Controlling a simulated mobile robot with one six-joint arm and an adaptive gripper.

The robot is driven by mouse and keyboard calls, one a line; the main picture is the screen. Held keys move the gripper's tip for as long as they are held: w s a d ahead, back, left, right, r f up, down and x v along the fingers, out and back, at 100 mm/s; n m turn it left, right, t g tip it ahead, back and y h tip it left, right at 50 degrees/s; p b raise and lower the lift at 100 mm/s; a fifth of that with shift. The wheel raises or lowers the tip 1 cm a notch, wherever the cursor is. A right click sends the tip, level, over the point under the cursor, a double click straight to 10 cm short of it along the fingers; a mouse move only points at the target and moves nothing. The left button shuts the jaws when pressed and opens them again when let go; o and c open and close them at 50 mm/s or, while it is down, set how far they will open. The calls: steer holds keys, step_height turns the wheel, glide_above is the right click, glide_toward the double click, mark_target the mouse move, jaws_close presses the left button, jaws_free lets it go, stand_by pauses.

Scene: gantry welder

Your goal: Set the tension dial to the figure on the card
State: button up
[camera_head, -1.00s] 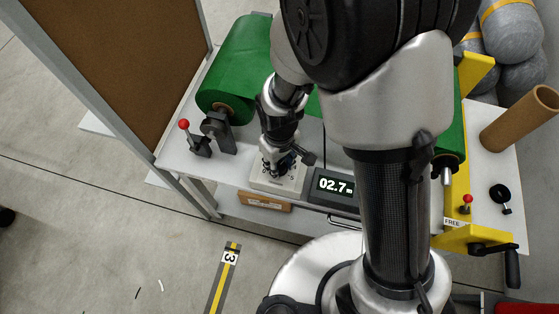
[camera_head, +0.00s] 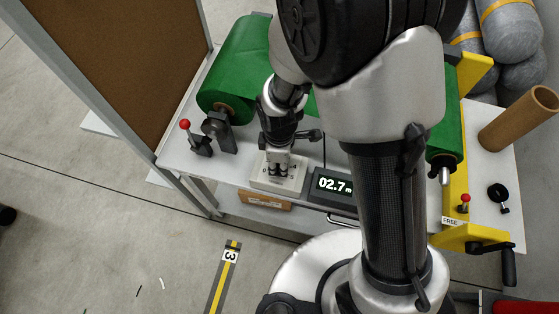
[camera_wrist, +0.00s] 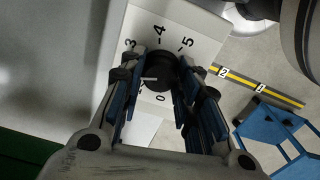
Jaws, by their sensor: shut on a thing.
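The tension dial is a black round knob (camera_wrist: 160,73) on a pale plate (camera_head: 262,182) at the table's front edge. The wrist view shows figures 3, 4 and 5 above the knob and 0 below. A finger partly hides the figures at left. A short white mark on the knob lies toward the left, but its exact reading is unclear. My gripper (camera_head: 279,174) points down over the plate; in the wrist view its blue-padded fingers (camera_wrist: 158,95) are shut on the knob's sides. A brown holder with a pale label (camera_head: 265,200) sits below the plate; its writing is unreadable.
A display (camera_head: 333,186) reading 02.7 stands just right of the plate. A green roll (camera_head: 235,75), a red-knobbed lever (camera_head: 198,140) and a brown board (camera_head: 130,60) are at left. A yellow frame (camera_head: 462,238) with a crank is at right.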

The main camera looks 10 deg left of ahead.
steer(key=shift+n, duration=0.3)
stand_by(0.4)
steer(key=o, duration=1.1)
step_height(320, 180, up, 12)
steer(key=shift+r, duration=0.1)
